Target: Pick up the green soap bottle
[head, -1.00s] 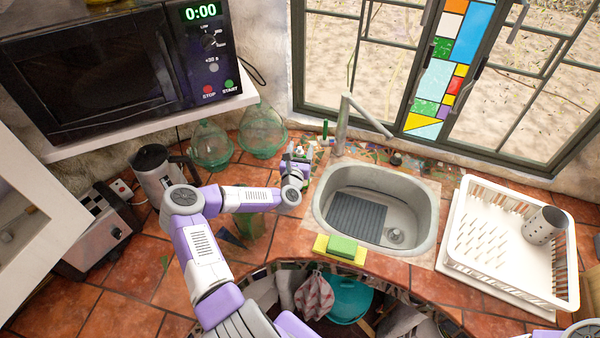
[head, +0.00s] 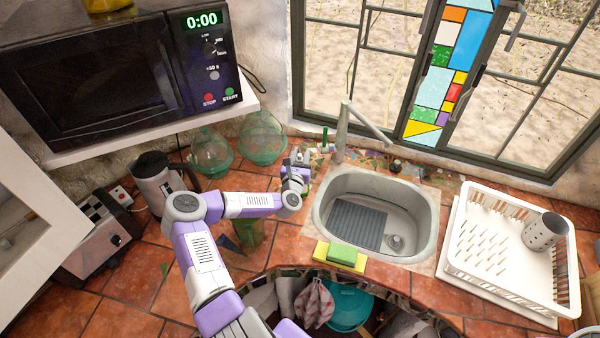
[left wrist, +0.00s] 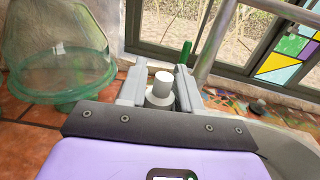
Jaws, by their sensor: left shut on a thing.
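My left gripper (head: 297,158) is over the counter just left of the sink, and its fingers also show in the left wrist view (left wrist: 159,88). It is shut on a bottle with a white cap (left wrist: 163,84), which I take to be the green soap bottle. Only the cap and a greyish neck show between the fingers; the gripper hides the body, so its colour and whether it touches the counter cannot be told. A slim green upright thing (left wrist: 186,52) stands behind it by the window. My right gripper is not in view.
The sink (head: 425,215) is right of the gripper, with a tap (head: 342,130) behind it. Green glass jars (head: 262,140) stand at the back left. A green and yellow sponge (head: 342,254) lies at the sink's front edge. A white dish rack (head: 505,285) is at the right.

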